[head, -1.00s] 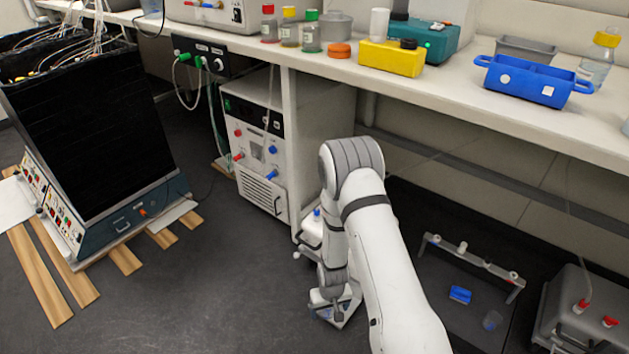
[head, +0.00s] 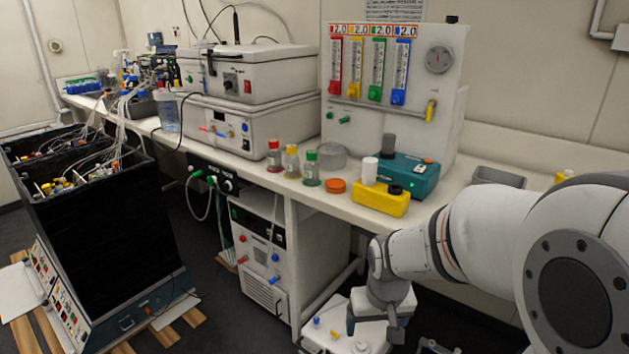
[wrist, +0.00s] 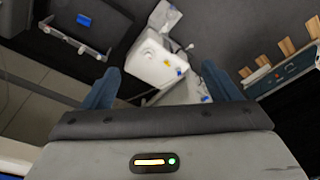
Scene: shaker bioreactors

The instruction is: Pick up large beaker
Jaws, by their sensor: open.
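A clear vessel with pale blue contents (head: 168,114) stands on the bench at the left in the head view, beside the stacked white instruments; it looks like the large beaker. A squat greyish see-through vessel (head: 332,156) stands behind the small bottles; I cannot tell whether it is a beaker. My gripper (wrist: 160,68) is open in the wrist view, its two blue-grey fingers apart with nothing held between them. It points down toward the floor area, away from both vessels. No beaker shows in the wrist view.
The bench (head: 352,212) carries several small capped bottles, an orange lid (head: 335,186), a yellow block (head: 380,199) and a teal device (head: 410,172) near its front edge. A tall black unit (head: 110,235) stands at the left. A white machine (head: 262,262) stands below the bench.

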